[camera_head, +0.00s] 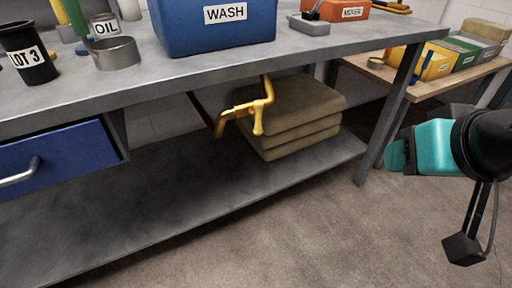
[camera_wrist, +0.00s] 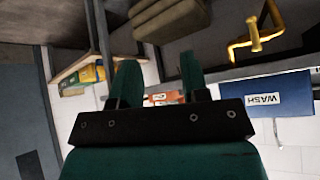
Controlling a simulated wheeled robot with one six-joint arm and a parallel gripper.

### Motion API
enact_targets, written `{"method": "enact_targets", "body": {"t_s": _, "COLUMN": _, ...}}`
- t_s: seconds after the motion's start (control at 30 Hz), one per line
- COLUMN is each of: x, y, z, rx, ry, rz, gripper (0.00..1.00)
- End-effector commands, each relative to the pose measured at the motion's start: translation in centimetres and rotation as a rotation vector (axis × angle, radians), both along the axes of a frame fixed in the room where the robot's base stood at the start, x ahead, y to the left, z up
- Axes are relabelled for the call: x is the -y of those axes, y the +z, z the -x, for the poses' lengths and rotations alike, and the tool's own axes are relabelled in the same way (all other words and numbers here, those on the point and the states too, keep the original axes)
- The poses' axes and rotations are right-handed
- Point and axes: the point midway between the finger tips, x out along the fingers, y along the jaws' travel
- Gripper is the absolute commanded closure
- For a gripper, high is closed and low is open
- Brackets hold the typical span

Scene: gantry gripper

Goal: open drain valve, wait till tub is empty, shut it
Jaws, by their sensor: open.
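A blue tub labelled WASH (camera_head: 215,30) stands on the grey metal workbench (camera_head: 150,75); its inside is hidden, so I cannot tell its water level. Under it hangs a yellow drain pipe with a valve handle (camera_head: 257,118), and I cannot tell the valve's setting. The wrist view is upside down; there the tub (camera_wrist: 281,98) and the yellow valve (camera_wrist: 254,34) are at the right. My gripper (camera_head: 397,156) is right of the bench, apart from the valve. Its two teal fingers (camera_wrist: 158,82) stand apart with nothing gripped between them.
Folded tan sacks (camera_head: 305,120) lie on the lower shelf (camera_head: 170,195) behind the valve. A bench leg (camera_head: 388,115) stands between my gripper and the valve. A blue drawer (camera_head: 60,160) is at the left. A wooden side table (camera_head: 425,88) holds bins at the right.

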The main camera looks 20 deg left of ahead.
Motion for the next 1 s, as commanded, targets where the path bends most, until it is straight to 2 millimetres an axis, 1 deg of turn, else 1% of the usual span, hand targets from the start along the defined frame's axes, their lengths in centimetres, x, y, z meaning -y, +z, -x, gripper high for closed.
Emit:
{"method": "enact_targets", "body": {"t_s": 0.03, "x": -1.7, "y": -3.9, "z": -0.5, "rx": 0.079, "ry": 0.005, "rz": -0.016, "gripper": 0.58}}
{"method": "enact_targets", "body": {"t_s": 0.13, "x": -4.8, "y": -5.9, "z": -1.5, "rx": 0.265, "ry": 0.008, "rz": -0.078, "gripper": 0.58}}
{"method": "enact_targets", "body": {"t_s": 0.23, "x": -8.0, "y": -7.0, "z": -1.3, "rx": 0.442, "ry": 0.042, "rz": -0.158, "gripper": 0.58}}
{"method": "enact_targets", "body": {"t_s": 0.3, "x": -10.3, "y": -7.2, "z": -0.6, "rx": 0.55, "ry": 0.081, "rz": -0.22, "gripper": 0.58}}
{"method": "enact_targets", "body": {"t_s": 0.4, "x": -12.7, "y": -7.1, "z": 1.0, "rx": 0.672, "ry": 0.14, "rz": -0.296, "gripper": 0.58}}
{"method": "enact_targets", "body": {"t_s": 0.5, "x": -14.4, "y": -6.7, "z": 2.5, "rx": 0.753, "ry": 0.189, "rz": -0.355, "gripper": 0.58}}
{"method": "enact_targets", "body": {"t_s": 0.63, "x": -15.5, "y": -6.0, "z": 3.4, "rx": 0.803, "ry": 0.221, "rz": -0.393, "gripper": 0.58}}
{"method": "enact_targets", "body": {"t_s": 0.77, "x": -16.3, "y": -5.4, "z": 2.8, "rx": 0.812, "ry": 0.225, "rz": -0.396, "gripper": 0.58}}
{"method": "enact_targets", "body": {"t_s": 0.87, "x": -17.1, "y": -5.2, "z": 1.4, "rx": 0.811, "ry": 0.222, "rz": -0.392, "gripper": 0.58}}
{"method": "enact_targets", "body": {"t_s": 1.0, "x": -18.9, "y": -5.0, "z": -1.0, "rx": 0.809, "ry": 0.221, "rz": -0.391, "gripper": 0.58}}
